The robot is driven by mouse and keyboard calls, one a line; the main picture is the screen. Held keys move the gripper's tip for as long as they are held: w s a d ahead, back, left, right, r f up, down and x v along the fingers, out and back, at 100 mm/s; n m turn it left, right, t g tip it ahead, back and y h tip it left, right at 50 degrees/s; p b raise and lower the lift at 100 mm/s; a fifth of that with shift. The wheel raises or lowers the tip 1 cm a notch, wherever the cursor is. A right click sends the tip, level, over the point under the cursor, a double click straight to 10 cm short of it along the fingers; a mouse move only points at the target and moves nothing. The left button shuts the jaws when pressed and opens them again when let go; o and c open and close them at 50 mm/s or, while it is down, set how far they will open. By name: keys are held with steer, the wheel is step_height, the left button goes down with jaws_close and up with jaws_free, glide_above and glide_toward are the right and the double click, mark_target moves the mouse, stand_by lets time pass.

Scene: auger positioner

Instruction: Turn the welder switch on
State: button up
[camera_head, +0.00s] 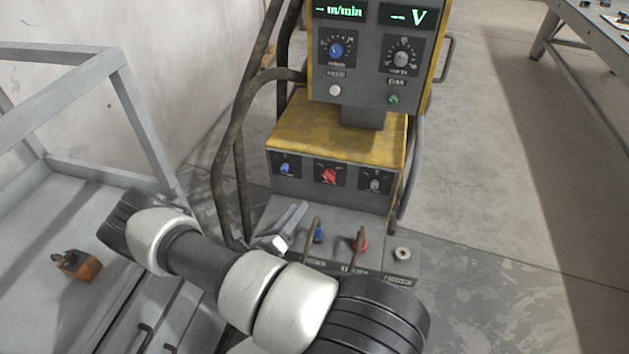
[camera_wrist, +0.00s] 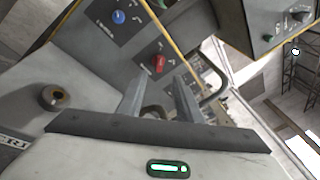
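The welder (camera_head: 340,130) is a grey and yellow machine with an upper display box and a lower knob panel. A red rotary switch (camera_head: 328,176) sits mid-panel, between a blue knob (camera_head: 285,168) and a grey knob (camera_head: 375,182). In the wrist view the red switch (camera_wrist: 159,62) shows just beyond my fingertips, with the blue knob (camera_wrist: 118,16) above left. My gripper (camera_head: 296,212) is below and left of the red switch, in front of the panel. In the wrist view my gripper (camera_wrist: 160,90) has two separated fingers with nothing between them. I cannot tell the switch's setting.
Cables with blue and red plugs (camera_head: 360,243) stand on the ledge below the panel, close to my gripper. The upper displays (camera_head: 340,10) show dashes with units. A grey frame table (camera_head: 60,190) stands left, holding a small orange-brown block (camera_head: 77,265).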

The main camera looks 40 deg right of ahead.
mark_target(324, 175)
steer(key=b+x, duration=0.2)
steer(key=x, duration=1.3)
steer(key=shift+d, duration=0.25)
jaws_close()
